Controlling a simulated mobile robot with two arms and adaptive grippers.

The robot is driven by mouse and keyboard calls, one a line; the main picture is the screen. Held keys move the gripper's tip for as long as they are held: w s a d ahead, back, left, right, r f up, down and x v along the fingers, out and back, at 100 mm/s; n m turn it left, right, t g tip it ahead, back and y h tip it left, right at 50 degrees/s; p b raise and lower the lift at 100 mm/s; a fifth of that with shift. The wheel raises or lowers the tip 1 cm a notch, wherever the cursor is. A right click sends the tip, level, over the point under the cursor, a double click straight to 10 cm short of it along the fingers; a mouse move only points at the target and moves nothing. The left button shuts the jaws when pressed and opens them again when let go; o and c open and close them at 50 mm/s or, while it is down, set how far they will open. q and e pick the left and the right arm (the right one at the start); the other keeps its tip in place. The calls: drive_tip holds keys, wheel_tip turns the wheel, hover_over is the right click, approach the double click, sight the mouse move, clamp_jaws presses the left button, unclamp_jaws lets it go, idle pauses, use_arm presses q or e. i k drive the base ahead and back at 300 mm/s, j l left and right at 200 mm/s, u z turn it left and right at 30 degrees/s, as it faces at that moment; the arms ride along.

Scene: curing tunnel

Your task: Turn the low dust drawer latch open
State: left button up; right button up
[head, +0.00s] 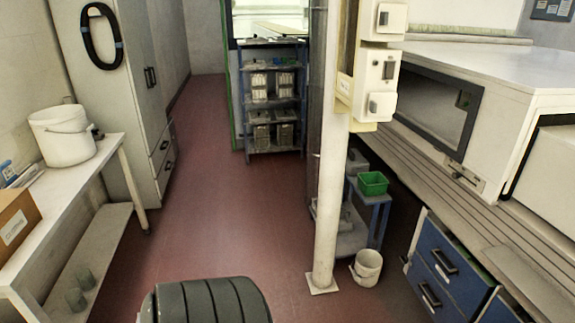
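A low dust drawer latch cannot be picked out for certain. A small metal plate with a dark lever (463,176) sits under the dark window (432,105) of the white tunnel housing (500,75) at the right. Lower down, a blue drawer unit (463,279) stands under the ribbed ledge, with dark handles (445,262) on its drawer fronts. The drawers look closed, but part of the unit is cut off by the frame's lower edge. Neither of my grippers is in the head view.
A white post (331,170) with switch boxes (377,85) stands ahead, a white bucket (367,268) at its foot. A blue cart (371,210) carries a green bin (372,183). A white bench (75,190) lines the left.

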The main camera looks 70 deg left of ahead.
sight(405, 260)
drive_tip(key=j+u, duration=0.45)
drive_tip(key=j, duration=0.2)
drive_tip(key=i+j+u, duration=0.15)
drive_tip(key=j+u, duration=0.3)
drive_tip(key=j, duration=0.2)
